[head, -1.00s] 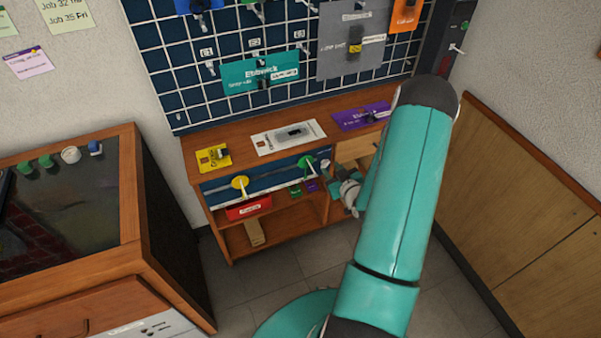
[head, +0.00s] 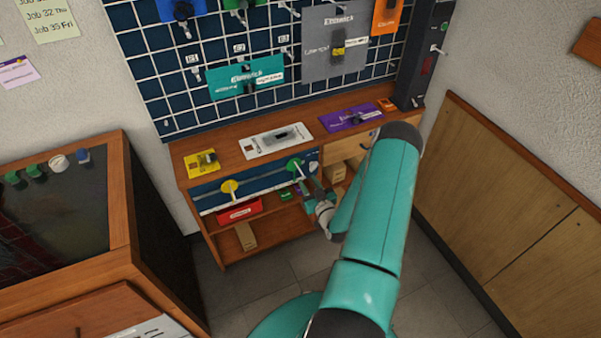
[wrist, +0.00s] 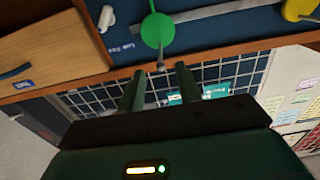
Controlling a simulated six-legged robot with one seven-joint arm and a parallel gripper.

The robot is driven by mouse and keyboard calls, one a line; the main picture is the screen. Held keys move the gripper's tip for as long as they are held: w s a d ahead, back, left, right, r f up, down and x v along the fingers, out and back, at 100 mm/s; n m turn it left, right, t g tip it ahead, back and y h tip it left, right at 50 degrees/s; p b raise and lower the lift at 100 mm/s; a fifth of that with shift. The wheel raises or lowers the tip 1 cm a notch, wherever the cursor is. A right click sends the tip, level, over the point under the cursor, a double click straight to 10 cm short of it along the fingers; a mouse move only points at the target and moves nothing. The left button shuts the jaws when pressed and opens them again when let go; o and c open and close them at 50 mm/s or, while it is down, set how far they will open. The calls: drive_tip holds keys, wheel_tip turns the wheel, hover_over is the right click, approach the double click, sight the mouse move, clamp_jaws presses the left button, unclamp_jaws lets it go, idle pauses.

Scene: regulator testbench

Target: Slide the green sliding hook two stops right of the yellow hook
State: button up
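The green sliding hook (head: 295,163) is a round green disc with a pale peg, on the rail (head: 262,176) along the cabinet's blue front panel. The yellow hook (head: 229,187) is on the same rail, to its left. In the wrist view, which looks turned over, the green hook (wrist: 157,30) is just ahead of my gripper and the yellow hook (wrist: 300,9) is at the upper right. My gripper (wrist: 160,69) is open, its two dark fingers apart, with the peg's end between or just beyond the tips. Contact cannot be told. In the head view my gripper (head: 307,190) is close to the green hook.
A red bin (head: 239,210) sits below the rail. A yellow card (head: 202,162), a white plate (head: 275,140) and a purple card (head: 350,118) lie on the cabinet top. A pegboard (head: 165,95) stands behind. A dark-topped bench (head: 70,195) is at the left.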

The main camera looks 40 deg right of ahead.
sight(304, 177)
drive_tip(key=x, duration=0.6)
drive_tip(key=shift+w, duration=0.25)
clamp_jaws()
